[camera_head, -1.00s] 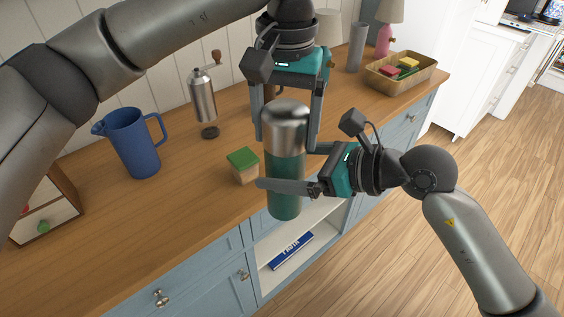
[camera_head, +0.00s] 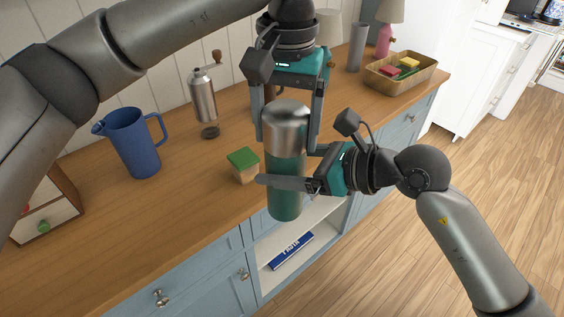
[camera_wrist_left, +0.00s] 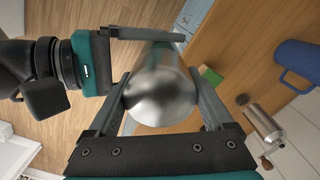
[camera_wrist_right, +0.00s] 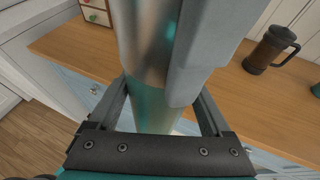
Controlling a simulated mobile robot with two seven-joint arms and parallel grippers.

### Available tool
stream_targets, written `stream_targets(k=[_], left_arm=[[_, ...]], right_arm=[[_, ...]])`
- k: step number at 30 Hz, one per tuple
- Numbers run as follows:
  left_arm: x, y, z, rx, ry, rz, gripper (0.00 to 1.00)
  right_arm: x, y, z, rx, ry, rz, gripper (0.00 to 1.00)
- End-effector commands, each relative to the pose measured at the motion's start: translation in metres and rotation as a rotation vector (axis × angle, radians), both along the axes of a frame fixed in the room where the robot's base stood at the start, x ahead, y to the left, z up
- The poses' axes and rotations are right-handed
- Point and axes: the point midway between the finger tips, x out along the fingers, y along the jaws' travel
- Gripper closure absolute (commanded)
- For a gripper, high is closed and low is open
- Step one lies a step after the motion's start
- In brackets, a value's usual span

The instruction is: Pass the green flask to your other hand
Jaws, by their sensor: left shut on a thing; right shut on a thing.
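The green flask (camera_head: 286,199) hangs upright in the air in front of the counter, its silver top uppermost. My left gripper (camera_head: 287,143) points down from above, shut on the silver upper part. My right gripper (camera_head: 289,184) comes in from the right, shut on the green body below it. In the left wrist view the flask's round silver lid (camera_wrist_left: 161,92) sits between the fingers. In the right wrist view the flask's green body (camera_wrist_right: 155,113) stands between the fingers, and a left finger covers part of it.
A blue pitcher (camera_head: 136,143), a coffee grinder (camera_head: 204,103) and a basket (camera_head: 401,73) stand farther off. The floor at right is clear.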

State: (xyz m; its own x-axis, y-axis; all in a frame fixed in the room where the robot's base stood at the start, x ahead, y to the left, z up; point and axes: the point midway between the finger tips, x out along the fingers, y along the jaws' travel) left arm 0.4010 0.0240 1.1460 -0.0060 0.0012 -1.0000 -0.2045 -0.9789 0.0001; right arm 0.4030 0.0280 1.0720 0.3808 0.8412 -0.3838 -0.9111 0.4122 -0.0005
Motion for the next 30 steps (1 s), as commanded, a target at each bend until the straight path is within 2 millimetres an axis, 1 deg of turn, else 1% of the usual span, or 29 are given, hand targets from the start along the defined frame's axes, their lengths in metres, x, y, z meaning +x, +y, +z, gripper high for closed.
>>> stream_targets(k=[1, 8, 9, 12, 19, 23, 26, 30], left_arm=[[0.003, 0.000, 0.001, -0.002, -0.012, 0.007, 1.00], [0.003, 0.000, 0.001, -0.004, -0.013, 0.008, 1.00], [0.004, 0.000, 0.001, -0.005, -0.012, 0.008, 0.12], [0.003, 0.000, 0.001, -0.004, -0.010, 0.007, 0.00], [0.002, 0.000, 0.001, -0.002, -0.007, 0.005, 0.00], [0.002, 0.000, 0.008, -0.002, -0.008, 0.005, 0.00], [0.003, 0.000, 0.023, -0.003, -0.010, 0.005, 0.00], [0.002, 0.000, 0.054, -0.004, -0.013, 0.005, 0.00]], right_arm=[[-0.004, 0.003, 0.001, 0.005, 0.003, 0.011, 0.71], [-0.005, 0.004, 0.001, 0.005, 0.003, 0.014, 0.97], [-0.005, 0.004, 0.002, 0.008, 0.001, 0.015, 0.98], [-0.004, 0.003, 0.002, 0.007, 0.000, 0.013, 0.98], [-0.002, 0.002, 0.002, 0.005, 0.000, 0.008, 0.98], [-0.002, 0.002, 0.002, 0.005, -0.001, 0.006, 0.98], [-0.002, 0.002, 0.002, 0.005, -0.001, 0.006, 0.98], [-0.002, 0.001, 0.002, 0.005, -0.002, 0.005, 0.98]])
